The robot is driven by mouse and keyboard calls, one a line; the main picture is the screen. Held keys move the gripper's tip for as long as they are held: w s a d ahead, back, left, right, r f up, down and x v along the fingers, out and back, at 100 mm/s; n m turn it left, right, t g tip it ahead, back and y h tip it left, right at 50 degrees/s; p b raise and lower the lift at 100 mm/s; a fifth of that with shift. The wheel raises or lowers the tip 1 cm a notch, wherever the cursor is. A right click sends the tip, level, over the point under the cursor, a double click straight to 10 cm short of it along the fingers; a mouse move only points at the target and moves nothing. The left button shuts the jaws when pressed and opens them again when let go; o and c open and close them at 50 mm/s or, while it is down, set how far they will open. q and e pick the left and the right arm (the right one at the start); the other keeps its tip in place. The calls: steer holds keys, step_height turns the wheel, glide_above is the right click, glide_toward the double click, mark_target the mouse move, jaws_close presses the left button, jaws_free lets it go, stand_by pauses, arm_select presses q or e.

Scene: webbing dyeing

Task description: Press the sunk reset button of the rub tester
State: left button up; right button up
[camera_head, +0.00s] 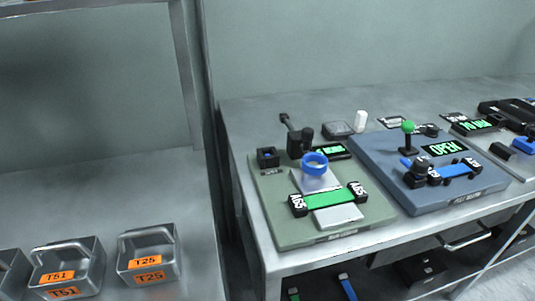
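A green-based bench device (277,222) stands at the front left of the metal table, probably the rub tester; its front label is too small to read surely. A black lever (290,130) rises behind the ring. Neither of my grippers is in view.
A blue-based device (400,195) with a green-knobbed lever stands to the right, its display lit. Another device (480,127) stands further right. Metal bins marked T51 (68,268) and T25 (149,258) sit on the left shelf. A post (190,85) separates shelf and table.

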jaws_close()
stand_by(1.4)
